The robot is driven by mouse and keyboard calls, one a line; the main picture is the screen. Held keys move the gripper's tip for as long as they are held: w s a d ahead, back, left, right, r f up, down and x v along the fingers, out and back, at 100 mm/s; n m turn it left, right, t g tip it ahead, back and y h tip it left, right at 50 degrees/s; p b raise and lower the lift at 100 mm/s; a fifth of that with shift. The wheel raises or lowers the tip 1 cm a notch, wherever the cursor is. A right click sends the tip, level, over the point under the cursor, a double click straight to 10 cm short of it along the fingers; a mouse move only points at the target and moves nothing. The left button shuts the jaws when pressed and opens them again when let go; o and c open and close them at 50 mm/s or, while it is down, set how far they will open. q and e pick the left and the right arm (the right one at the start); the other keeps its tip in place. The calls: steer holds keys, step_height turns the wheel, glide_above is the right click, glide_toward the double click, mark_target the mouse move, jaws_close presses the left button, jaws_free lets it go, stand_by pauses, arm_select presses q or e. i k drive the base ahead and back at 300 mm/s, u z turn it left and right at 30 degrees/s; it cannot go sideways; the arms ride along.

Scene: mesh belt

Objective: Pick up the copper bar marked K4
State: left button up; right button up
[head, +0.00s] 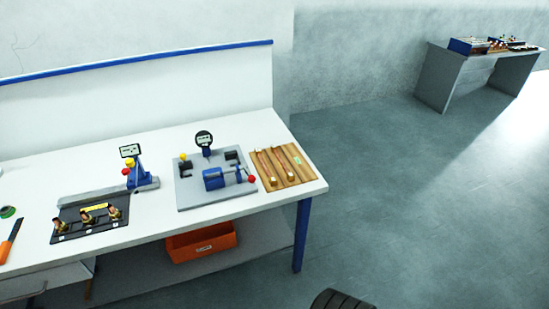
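Two slim copper-coloured bars lie side by side on a wooden board at the right end of the white workbench; one is the left bar (267,168) and the other is the right bar (282,163). Several short copper-and-black pieces (87,217) stand on a black mat at the left. Neither of my grippers shows clearly in the head view.
A grey plate (190,201) carries a blue clamp (214,179) and a dial gauge (204,139). A second gauge stand (138,178) is to its left. An orange bin (200,243) sits under the bench (150,238). A far table (436,81) holds small items. Open floor lies right.

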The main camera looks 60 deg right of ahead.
mark_target(291, 176)
steer(key=z, duration=0.5)
steer(key=i, duration=0.65)
steer(key=z, duration=0.75)
